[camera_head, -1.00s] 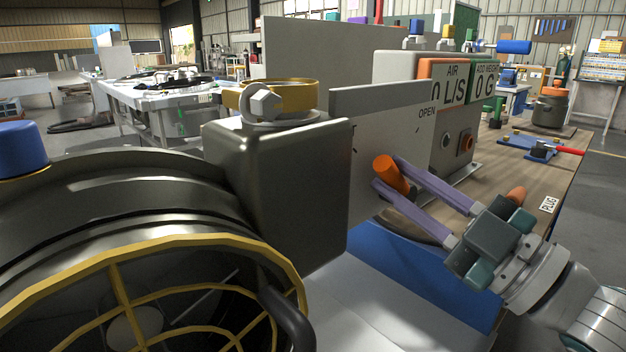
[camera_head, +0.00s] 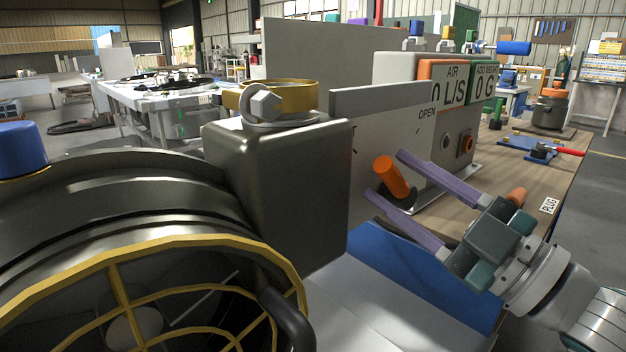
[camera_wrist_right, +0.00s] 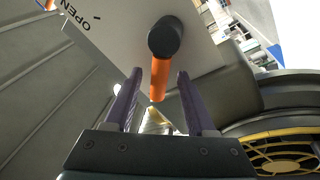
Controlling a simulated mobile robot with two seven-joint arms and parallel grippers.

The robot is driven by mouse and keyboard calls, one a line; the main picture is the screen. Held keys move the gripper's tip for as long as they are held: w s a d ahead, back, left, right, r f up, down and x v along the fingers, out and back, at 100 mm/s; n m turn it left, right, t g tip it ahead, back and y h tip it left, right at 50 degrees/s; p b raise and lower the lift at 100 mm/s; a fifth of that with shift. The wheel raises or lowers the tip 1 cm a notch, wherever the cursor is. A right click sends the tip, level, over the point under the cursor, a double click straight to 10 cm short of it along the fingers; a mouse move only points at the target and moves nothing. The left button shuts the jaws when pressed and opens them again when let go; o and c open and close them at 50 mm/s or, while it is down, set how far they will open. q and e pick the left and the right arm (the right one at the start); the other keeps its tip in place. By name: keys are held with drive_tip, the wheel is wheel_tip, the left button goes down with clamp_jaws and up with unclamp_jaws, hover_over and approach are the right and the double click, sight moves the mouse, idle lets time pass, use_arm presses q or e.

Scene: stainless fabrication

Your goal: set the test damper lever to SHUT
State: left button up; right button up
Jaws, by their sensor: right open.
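The test damper lever (camera_head: 391,176) has an orange handle and a dark hub, on a pale upright plate (camera_head: 365,130). The plate reads OPEN near its upper right in the head view; the handle points away from that word. No SHUT mark is readable; the dark grey housing covers the plate's left part. My right gripper (camera_head: 386,175) is open, its purple fingers spread on either side of the handle. In the right wrist view the handle (camera_wrist_right: 160,80) shows between the fingers, with visible gaps on both sides. My left gripper is not in view.
The dark grey housing (camera_head: 285,190) and a round duct with a yellow guard (camera_head: 150,258) fill the left foreground. A display box reading AIR L/S (camera_head: 453,88) stands behind the plate. A blue panel (camera_head: 425,270) lies below the lever. A wooden bench (camera_head: 510,170) extends at right.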

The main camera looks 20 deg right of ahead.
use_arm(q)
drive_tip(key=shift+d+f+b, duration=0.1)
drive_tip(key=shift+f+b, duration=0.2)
use_arm(e)
drive_tip(key=v, duration=1)
